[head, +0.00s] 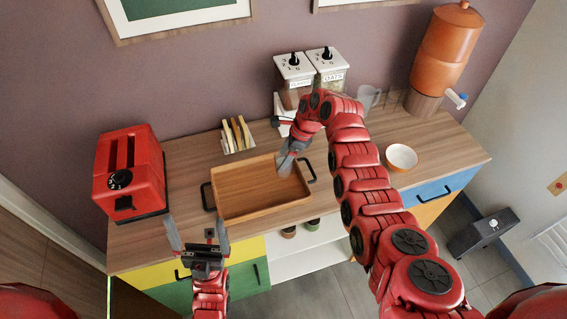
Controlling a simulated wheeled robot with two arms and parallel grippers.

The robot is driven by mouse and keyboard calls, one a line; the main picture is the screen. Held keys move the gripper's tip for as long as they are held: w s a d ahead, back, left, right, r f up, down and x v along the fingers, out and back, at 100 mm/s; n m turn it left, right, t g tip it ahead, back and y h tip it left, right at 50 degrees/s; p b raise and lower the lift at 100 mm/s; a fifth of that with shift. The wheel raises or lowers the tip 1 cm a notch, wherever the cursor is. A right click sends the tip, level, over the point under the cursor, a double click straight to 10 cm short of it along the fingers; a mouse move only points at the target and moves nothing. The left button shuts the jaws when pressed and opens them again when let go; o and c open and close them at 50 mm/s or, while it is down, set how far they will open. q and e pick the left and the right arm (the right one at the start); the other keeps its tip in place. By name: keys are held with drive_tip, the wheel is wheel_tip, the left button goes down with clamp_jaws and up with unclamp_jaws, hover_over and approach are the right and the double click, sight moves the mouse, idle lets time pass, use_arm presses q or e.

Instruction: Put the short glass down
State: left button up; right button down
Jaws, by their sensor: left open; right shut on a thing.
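My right gripper (286,163) reaches down over the back right corner of the wooden tray (262,213). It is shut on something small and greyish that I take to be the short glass. The fingers and arm hide most of it, and I cannot tell whether it touches the tray. The tray is brown, has dark handles at both ends, and looks otherwise empty. My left gripper (197,236) is open and empty, in front of the counter's front edge, left of the tray.
On the wooden counter (180,180) stand a red toaster (128,175), a rack with slices (237,135), two cereal dispensers (310,72), a clear jug (368,98), a white bowl (401,157) and an orange drink dispenser (445,45).

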drive_tip(key=shift+f+p, duration=0.1)
drive_tip(key=shift+p, duration=0.2)
wheel_tip(320, 180, down, 2)
drive_tip(key=shift+a+f+p, duration=0.1)
drive_tip(key=shift+p, duration=0.2)
drive_tip(key=shift+f, duration=0.6)
unclamp_jaws()
drive_tip(key=shift+r, duration=0.1)
